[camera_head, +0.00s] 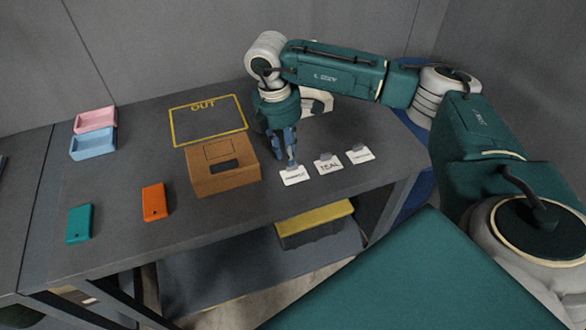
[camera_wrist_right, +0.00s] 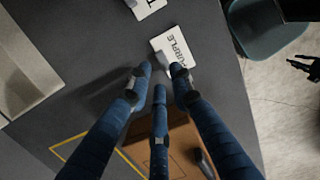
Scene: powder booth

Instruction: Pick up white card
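Three white cards lie in a row on the dark table in the head view: a left one (camera_head: 296,177), a middle one (camera_head: 328,165) and a right one (camera_head: 360,155). Each has a small grey tab. In the right wrist view a card reading PURPLE (camera_wrist_right: 175,45) lies just beyond the fingertips, and part of another card (camera_wrist_right: 147,7) shows at the top. My right gripper (camera_head: 290,156) points down beside the left card. Its blue fingers (camera_wrist_right: 161,74) are spread, with nothing held between them. My left gripper is not clearly seen.
A brown box (camera_head: 222,180) stands just left of my right gripper. Behind it is a yellow OUT outline (camera_head: 208,138). Pink (camera_head: 95,122) and blue (camera_head: 93,144) trays stand far left; orange (camera_head: 154,203) and teal (camera_head: 79,224) pieces lie nearer. A yellow-topped item (camera_head: 314,217) is below the table.

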